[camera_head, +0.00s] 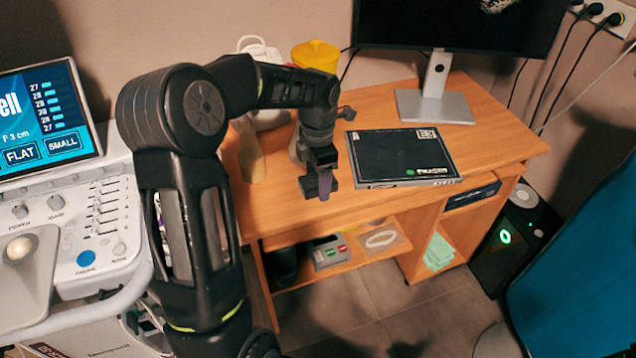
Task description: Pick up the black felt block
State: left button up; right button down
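My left gripper (320,186) points down over the front part of the wooden desk (290,209), left of a flat black case. A small dark purplish piece (325,186) shows between its dark fingertips. I cannot tell whether this piece is the black felt block, whether the fingers grip it, or whether it touches the desk. No other black felt block can be made out on the desk. My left arm hides part of the desk's left side. My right gripper is not in view.
The flat black case (400,155) lies right of the gripper. A monitor stand (433,95) and a yellow container (315,55) are behind. A pale bottle-like object (250,150) stands at left. An ultrasound console (90,210) is at far left. The desk's right end is clear.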

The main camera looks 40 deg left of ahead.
pick_arm(q)
jog(key=c, duration=1.1)
notch_tip(320, 180, up, 10)
jog(key=shift+r, duration=0.1)
dwell(0.5)
